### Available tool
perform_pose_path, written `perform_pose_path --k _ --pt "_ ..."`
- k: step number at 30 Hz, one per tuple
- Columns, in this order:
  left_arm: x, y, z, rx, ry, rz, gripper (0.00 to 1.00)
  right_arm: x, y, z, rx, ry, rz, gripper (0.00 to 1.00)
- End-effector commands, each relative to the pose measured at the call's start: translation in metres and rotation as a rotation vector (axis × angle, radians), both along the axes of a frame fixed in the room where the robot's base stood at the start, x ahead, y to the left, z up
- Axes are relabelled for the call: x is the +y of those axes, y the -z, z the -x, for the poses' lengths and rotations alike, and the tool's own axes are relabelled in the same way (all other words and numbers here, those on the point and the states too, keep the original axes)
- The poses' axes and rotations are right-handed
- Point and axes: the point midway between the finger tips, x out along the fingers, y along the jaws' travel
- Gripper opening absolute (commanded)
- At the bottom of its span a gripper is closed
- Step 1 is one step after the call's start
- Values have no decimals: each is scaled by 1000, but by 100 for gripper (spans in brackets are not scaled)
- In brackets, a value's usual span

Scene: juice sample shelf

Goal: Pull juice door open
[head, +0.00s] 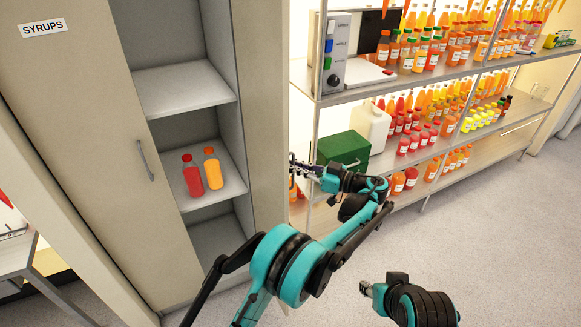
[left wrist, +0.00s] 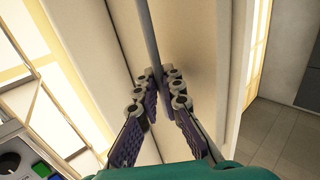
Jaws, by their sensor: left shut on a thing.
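The tall beige cabinet has a left door (head: 75,110) labelled SYRUPS with a vertical handle (head: 145,160). Its right door (head: 265,90) stands swung open, showing the shelves. A red bottle (head: 192,178) and an orange bottle (head: 213,170) stand on one shelf inside. My left gripper (head: 297,166) is at the outer side of the open door. In the left wrist view, its fingers (left wrist: 160,88) are shut on the grey bar handle (left wrist: 148,38) along the door panel (left wrist: 200,45). That handle is hidden in the head view. My right gripper (head: 366,288) is low, away from the cabinet; its jaw state is unclear.
A metal rack (head: 455,85) with many juice bottles stands at the right. A green box (head: 343,150) and a white jug (head: 370,128) sit on it close to my left gripper. A small table (head: 18,250) is at the lower left. The floor (head: 500,240) at the right is clear.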

Motion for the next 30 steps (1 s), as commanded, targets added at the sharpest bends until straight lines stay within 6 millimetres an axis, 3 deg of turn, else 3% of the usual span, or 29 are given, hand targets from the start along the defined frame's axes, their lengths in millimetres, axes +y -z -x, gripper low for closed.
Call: perform_pose_path --k 1,5,6,23,30 --pt "-9 -7 -7 -7 36 -10 0 0 -1 0 0 0 0 40" --pt "-9 -7 -7 -7 37 -10 0 0 -1 0 0 0 0 40" --pt "-9 -7 -7 -7 37 -10 17 0 -1 0 0 0 0 40" --pt "-12 -4 -5 -4 38 -5 17 0 0 0 0 0 0 40" --pt "-48 -4 11 -5 39 -5 17 0 0 0 0 0 0 40"
